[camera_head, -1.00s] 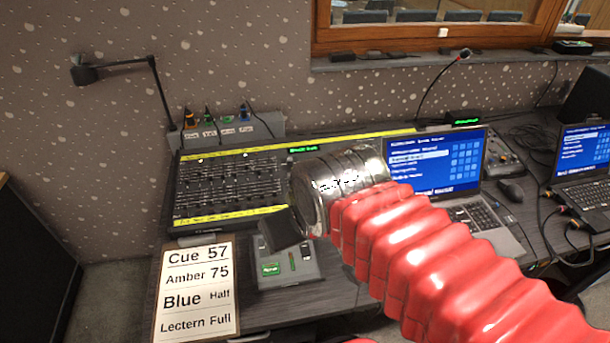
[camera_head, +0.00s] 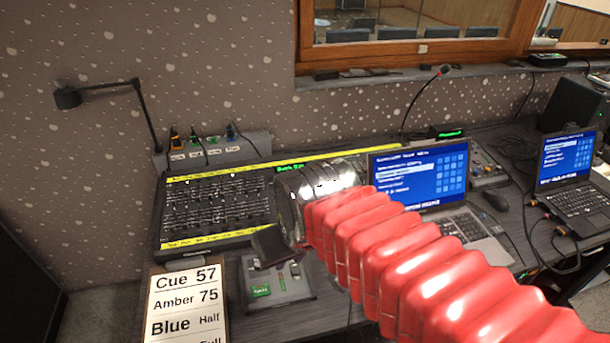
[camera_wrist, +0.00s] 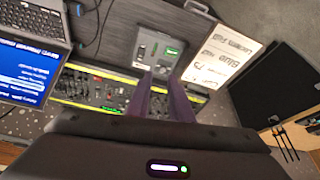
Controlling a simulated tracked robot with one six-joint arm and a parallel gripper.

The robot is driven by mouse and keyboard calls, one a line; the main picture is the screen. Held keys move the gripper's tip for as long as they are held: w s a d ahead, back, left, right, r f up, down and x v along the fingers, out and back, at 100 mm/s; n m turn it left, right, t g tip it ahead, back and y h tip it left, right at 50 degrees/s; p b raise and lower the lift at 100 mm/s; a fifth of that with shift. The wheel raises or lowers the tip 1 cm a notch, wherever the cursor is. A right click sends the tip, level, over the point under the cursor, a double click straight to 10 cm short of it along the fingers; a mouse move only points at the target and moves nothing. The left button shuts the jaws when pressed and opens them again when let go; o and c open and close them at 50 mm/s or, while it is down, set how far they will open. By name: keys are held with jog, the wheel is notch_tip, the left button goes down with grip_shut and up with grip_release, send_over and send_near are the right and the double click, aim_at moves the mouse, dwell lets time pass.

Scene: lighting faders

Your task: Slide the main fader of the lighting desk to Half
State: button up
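The black lighting desk (camera_head: 213,205), with yellow label strips and rows of sliders, lies on the table. It also shows in the wrist view (camera_wrist: 95,92). I cannot tell which slider is the main fader; part of the desk is hidden behind my arm. A small grey control box (camera_head: 303,292) with a green display sits in front of the desk; it also shows in the wrist view (camera_wrist: 142,48). My gripper (camera_head: 268,246) is above the desk's front edge and the box. In the wrist view its dark fingers (camera_wrist: 160,80) stand apart with nothing between them.
A card (camera_head: 187,300) listing Cue 57, Amber 75, Blue Half lies left of the box. A laptop (camera_head: 425,180) stands right of my arm, with a mouse (camera_head: 495,200) beyond. A black lamp (camera_head: 68,98) and a gooseneck microphone (camera_head: 443,72) rise behind.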

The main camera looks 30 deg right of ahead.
jog(key=w+d+f+m+g, duration=0.1)
jog(key=w+d+f+m, duration=0.1)
jog(key=w+d+f, duration=0.85)
jog(key=w+d+f+m+g, duration=0.15)
jog(key=w+d+f, duration=0.25)
jog(key=w+d, duration=0.75)
jog(key=w+r+n+t, duration=0.1)
jog(key=w+r, duration=0.1)
jog(key=w, duration=0.8)
jog(key=shift+w+h, duration=0.4)
jog(key=shift+d+f+t, duration=0.1)
jog(key=shift+t, duration=0.15)
jog(key=shift+x, duration=4.4)
jog(key=shift+w, duration=0.1)
jog(key=shift+c, duration=0.4)
